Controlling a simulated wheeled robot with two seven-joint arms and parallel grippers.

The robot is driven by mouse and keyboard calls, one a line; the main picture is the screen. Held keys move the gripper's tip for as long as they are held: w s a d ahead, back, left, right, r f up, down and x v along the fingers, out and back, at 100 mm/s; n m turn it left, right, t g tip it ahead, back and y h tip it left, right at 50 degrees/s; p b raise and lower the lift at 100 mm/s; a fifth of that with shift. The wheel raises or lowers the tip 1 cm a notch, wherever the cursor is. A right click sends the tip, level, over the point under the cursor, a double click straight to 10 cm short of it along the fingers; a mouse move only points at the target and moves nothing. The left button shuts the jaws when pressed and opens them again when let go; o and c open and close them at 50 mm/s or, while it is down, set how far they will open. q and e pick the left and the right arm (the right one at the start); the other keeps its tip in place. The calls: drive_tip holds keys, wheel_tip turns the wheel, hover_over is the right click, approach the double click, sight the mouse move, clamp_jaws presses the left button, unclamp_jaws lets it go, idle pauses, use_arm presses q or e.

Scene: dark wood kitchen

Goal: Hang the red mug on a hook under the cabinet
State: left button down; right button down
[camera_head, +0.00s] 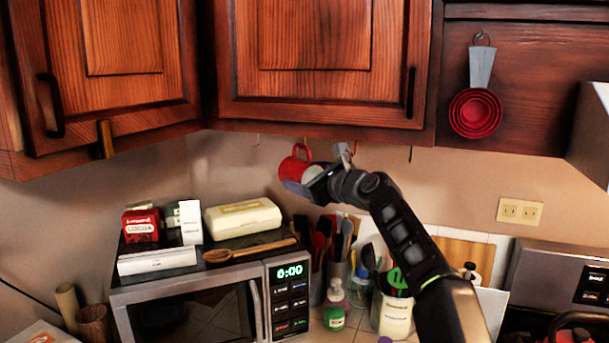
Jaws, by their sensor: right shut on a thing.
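The red mug (293,166) is just below the bottom edge of the middle cabinet (320,124), in the head view. My right gripper (304,184) is shut on the mug, reaching in from the lower right. The fingers cover the mug's lower right part. The mug's handle shows at its top, close to a thin hook (305,141) under the cabinet. I cannot tell whether handle and hook touch. Other small hooks show under the cabinet, one to the left (257,140) and one to the right (410,155). My left gripper is not in view.
A microwave (190,307) stands below left, with boxes, a cream container (243,218) and a wooden spoon (250,251) on top. Utensils and bottles crowd the counter below my right arm. Red measuring cups (475,111) hang at right. The wall behind the mug is bare.

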drive_tip(key=shift+r, duration=0.1)
idle(0.3)
drive_tip(key=shift+c, duration=1.5)
unclamp_jaws()
drive_tip(key=shift+o, duration=0.9)
drive_tip(key=shift+s+d+f+b, duration=0.15)
drive_tip(key=shift+f+b, duration=0.05)
drive_tip(key=shift+b, duration=0.2)
drive_tip(key=b+v, duration=0.5)
drive_tip(key=v, duration=0.2)
drive_tip(key=shift+r+b, duration=0.2)
drive_tip(key=shift+b, duration=0.1)
